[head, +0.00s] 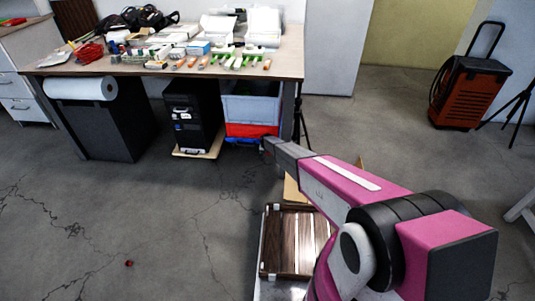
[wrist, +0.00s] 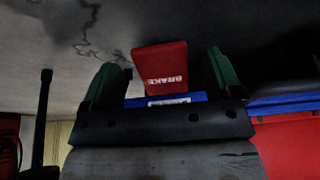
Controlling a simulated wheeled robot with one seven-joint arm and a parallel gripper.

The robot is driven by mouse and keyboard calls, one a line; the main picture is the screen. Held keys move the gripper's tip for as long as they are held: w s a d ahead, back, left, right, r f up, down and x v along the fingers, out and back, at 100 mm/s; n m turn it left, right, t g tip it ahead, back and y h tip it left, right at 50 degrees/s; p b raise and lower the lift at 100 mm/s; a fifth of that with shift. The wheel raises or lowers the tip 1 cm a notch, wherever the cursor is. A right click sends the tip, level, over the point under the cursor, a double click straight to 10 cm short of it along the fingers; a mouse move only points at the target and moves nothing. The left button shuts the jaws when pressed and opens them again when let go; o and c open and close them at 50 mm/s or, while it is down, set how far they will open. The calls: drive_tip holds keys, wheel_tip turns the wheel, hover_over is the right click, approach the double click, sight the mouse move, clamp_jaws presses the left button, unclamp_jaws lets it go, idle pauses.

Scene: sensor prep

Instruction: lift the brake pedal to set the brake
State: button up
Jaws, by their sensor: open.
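The brake pedal (wrist: 160,62) is a red block with white BRAKE lettering, upside down in the wrist view. My gripper (wrist: 160,60) is open, with one green finger on each side of the pedal and a visible gap on both sides. The pedal is between the fingers in the picture; whether it is fully between them in depth I cannot tell. In the head view my arm reaches toward the floor in front of the table, and I cannot make out the fingers or the pedal there.
A long table (head: 170,67) holds many small items. Under it are a black computer case (head: 190,115) and a blue-grey crate (head: 250,107) above a red one (head: 250,130). A slatted wooden crate (head: 284,240) stands below my arm. The floor at left is mostly clear.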

drive_tip(key=shift+w+f, duration=0.25)
drive_tip(key=shift+f, duration=0.4)
drive_tip(key=c, duration=1.3)
drive_tip(key=r+g, duration=0.1)
drive_tip(key=g, duration=0.2)
drive_tip(key=shift+w+r, duration=0.2)
drive_tip(key=shift+r, duration=0.15)
drive_tip(key=shift+s+r+g, duration=0.1)
drive_tip(key=shift+r+g, duration=0.45)
drive_tip(key=shift+g, duration=0.55)
drive_tip(key=o, duration=1.3)
wheel_tip(320, 180, up, 11)
drive_tip(key=shift+w, duration=0.25)
